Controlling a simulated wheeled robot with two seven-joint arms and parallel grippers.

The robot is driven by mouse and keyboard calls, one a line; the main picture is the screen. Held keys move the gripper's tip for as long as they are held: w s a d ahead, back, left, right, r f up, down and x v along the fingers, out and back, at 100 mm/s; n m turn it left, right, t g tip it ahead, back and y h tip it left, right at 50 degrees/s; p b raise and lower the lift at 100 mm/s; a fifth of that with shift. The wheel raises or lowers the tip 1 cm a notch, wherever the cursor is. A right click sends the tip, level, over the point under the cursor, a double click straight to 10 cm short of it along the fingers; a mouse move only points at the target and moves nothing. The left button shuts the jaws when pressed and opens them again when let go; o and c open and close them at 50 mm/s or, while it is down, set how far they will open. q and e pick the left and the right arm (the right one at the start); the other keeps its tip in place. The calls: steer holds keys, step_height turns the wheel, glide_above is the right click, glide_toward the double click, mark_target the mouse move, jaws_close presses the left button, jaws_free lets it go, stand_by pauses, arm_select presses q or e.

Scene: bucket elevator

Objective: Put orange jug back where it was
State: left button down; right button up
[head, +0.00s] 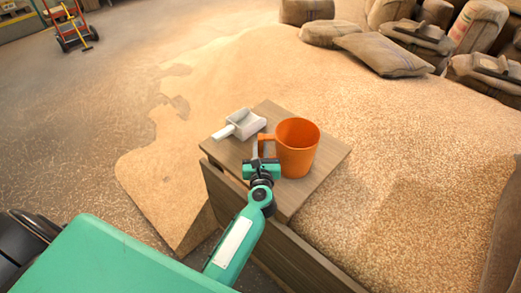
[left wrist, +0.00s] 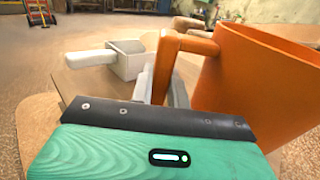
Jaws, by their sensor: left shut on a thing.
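The orange jug (head: 299,152) stands upright over the small wooden board (head: 227,158) in the head view; I cannot tell whether its base touches the board. Its handle is on its left side. My left gripper (head: 259,158) is at that handle and shut on it. In the left wrist view the jug (left wrist: 262,85) fills the right side, with its handle (left wrist: 196,45) between the grey fingers (left wrist: 158,85). My right gripper is not in view.
A white scoop (head: 243,124) lies on the board just left of the jug. A large grain heap (head: 400,150) surrounds the board. Filled sacks (head: 385,55) lie at the back right. A red hand truck (head: 70,25) stands far left.

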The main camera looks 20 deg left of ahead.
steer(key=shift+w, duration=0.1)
arm_select(q)
steer(key=shift+f, duration=0.15)
steer(key=c, duration=1.4)
jaws_free()
steer(key=shift+o, duration=0.2)
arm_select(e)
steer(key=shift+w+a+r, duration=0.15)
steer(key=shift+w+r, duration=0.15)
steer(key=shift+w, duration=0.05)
